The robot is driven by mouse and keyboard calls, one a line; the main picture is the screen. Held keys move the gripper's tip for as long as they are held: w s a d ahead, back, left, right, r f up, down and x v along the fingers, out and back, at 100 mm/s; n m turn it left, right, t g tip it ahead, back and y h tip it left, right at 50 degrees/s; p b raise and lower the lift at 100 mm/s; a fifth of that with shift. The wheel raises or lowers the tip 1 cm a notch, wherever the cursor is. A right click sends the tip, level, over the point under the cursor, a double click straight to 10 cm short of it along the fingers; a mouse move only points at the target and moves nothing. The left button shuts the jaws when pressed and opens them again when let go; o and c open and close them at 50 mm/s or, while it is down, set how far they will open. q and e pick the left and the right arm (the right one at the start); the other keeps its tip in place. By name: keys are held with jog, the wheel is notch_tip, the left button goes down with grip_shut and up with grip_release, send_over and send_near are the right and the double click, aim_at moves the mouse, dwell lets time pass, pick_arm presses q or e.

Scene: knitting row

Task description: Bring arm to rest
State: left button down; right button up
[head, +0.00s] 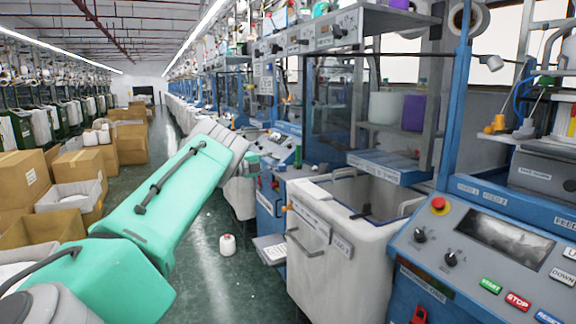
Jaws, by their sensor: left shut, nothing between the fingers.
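My left arm comes in from the lower left, in green covers with a black cable along the top. It reaches up over the aisle floor and ends in a grey ribbed part at my left gripper (230,146). The gripper is shut and holds nothing; its fingers are hard to make out at this angle. My right arm and gripper are not in view.
A white open bin (312,268) stands right of the arm, beside a blue machine panel (405,272) with buttons. Cardboard boxes (22,184) line the left. A small white container (227,245) stands on the green floor. The aisle (150,170) runs clear ahead.

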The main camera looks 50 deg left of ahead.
pick_arm(q)
jog(key=shift+s+a+f, duration=0.25)
jog(key=shift+s+a, duration=0.2)
jog(key=shift+a, duration=0.25)
